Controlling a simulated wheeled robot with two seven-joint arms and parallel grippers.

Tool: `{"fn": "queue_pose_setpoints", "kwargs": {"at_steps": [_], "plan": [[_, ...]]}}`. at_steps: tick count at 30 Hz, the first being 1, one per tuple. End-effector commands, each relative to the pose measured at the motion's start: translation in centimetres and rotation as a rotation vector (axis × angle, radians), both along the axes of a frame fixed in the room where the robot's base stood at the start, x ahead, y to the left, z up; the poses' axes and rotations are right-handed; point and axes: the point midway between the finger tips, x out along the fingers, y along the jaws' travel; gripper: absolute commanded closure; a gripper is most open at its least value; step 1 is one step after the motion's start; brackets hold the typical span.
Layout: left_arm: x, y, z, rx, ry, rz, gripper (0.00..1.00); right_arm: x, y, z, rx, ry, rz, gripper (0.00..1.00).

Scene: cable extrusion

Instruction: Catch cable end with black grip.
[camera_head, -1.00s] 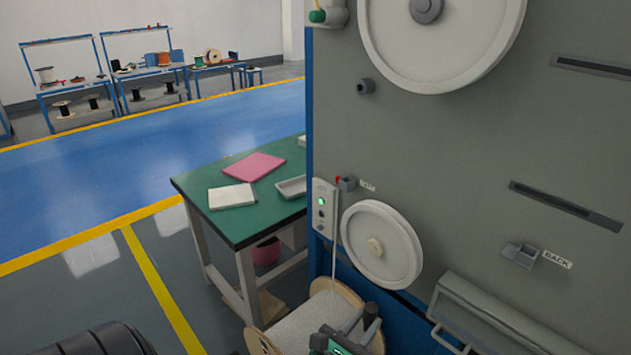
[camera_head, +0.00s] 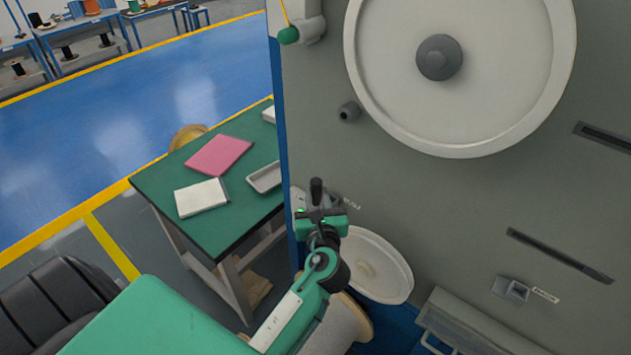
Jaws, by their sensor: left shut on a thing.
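My left gripper (camera_head: 318,212) comes in from the lower left and is raised in front of the left edge of the grey machine panel (camera_head: 450,215). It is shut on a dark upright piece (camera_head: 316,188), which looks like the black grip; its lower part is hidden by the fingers. The small holder and the control box by the panel's edge are mostly covered by my gripper. The cable end cannot be made out now. A cable spool (camera_head: 340,325) stands below, partly hidden by my left arm. My right gripper is not in view.
A large white wheel (camera_head: 510,90) and a smaller white wheel (camera_head: 385,265) sit on the panel. An empty-looking labelled holder (camera_head: 511,289) is at right. A green table (camera_head: 215,240) with a pink pad (camera_head: 218,155) and grey tray (camera_head: 264,177) stands at left.

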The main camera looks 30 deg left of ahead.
Motion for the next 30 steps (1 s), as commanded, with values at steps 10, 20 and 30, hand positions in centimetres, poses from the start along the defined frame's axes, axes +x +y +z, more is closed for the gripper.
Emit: {"fn": "queue_pose_setpoints", "kwargs": {"at_steps": [10, 20, 30], "plan": [[3.4, -0.5, -1.0, -0.001, -0.003, 0.002, 1.0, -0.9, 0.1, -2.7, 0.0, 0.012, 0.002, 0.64], [5.7, -0.8, -1.3, 0.0, 0.0, 0.002, 1.0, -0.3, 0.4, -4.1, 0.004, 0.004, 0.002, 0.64], [5.8, -0.8, -1.2, 0.001, 0.001, 0.001, 1.0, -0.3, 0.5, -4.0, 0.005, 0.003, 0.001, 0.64]]}}
